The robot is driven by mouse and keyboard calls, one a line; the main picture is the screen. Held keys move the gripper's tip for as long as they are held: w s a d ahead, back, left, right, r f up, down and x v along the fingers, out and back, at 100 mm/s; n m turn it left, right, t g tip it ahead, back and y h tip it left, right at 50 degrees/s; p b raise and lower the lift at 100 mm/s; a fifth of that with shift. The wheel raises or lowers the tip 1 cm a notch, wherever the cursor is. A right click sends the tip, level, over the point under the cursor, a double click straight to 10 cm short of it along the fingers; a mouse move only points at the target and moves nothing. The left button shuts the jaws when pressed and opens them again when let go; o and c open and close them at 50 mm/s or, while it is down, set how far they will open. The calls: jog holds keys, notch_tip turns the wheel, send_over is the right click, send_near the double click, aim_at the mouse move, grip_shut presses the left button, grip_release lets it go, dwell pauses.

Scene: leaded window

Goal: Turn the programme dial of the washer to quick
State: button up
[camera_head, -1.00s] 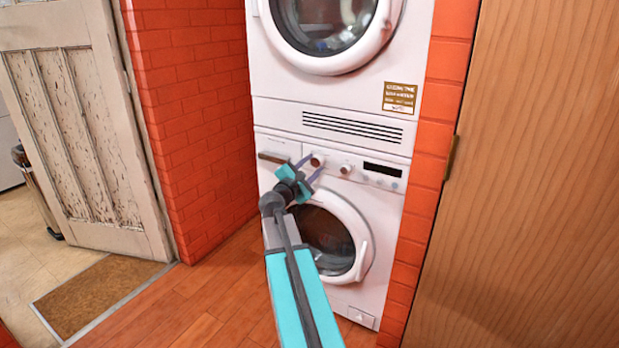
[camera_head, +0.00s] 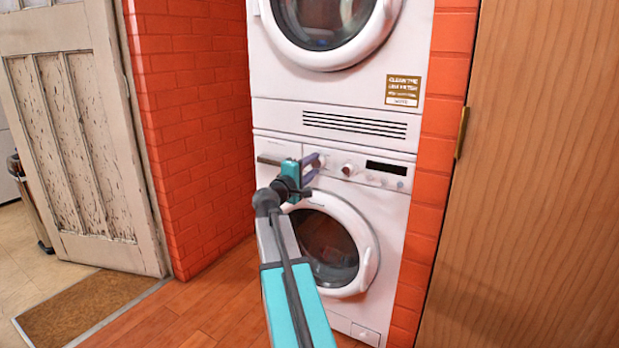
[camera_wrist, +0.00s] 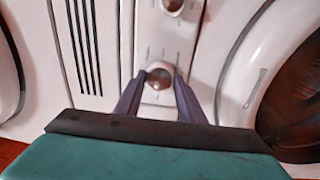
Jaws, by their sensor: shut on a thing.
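The washer (camera_head: 345,225) is the lower white machine, with a round door and a control panel. My gripper (camera_head: 316,166) is at the left of the two round knobs on that panel. In the wrist view my gripper (camera_wrist: 158,84) has its two purple fingers on either side of this knob, the dial (camera_wrist: 160,74), and is shut on it. Small marks ring the dial, but they are too small to read, so its setting cannot be told. The fingers partly hide the dial (camera_head: 320,159) in the head view.
A second knob (camera_head: 348,169) and a dark display (camera_head: 386,168) are to the right of the dial. The round washer door (camera_head: 330,250) is closed below. A dryer (camera_head: 330,85) is stacked above. A brick wall (camera_head: 190,130) and a wooden panel (camera_head: 540,170) flank the machines.

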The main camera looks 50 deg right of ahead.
jog(key=shift+s+d+m+g+b, duration=0.1)
jog(key=shift+m+g+b, duration=0.05)
jog(key=shift+m+b, duration=0.3)
jog(key=shift+s+d+m+g+b, duration=0.1)
jog(key=shift+m+g+b, duration=0.1)
jog(key=shift+m, duration=0.35)
jog(key=shift+r, duration=0.1)
jog(key=o, duration=1)
jog(key=shift+c, duration=0.2)
jog(key=shift+o, duration=0.4)
jog(key=shift+w, duration=0.1)
jog(key=shift+a, duration=0.2)
jog(key=shift+a, duration=0.4)
jog(key=p+v, duration=0.3)
jog(key=v, duration=0.9)
jog(key=shift+s+a+p, duration=0.3)
jog(key=shift+s+p, duration=0.05)
jog(key=shift+p, duration=0.05)
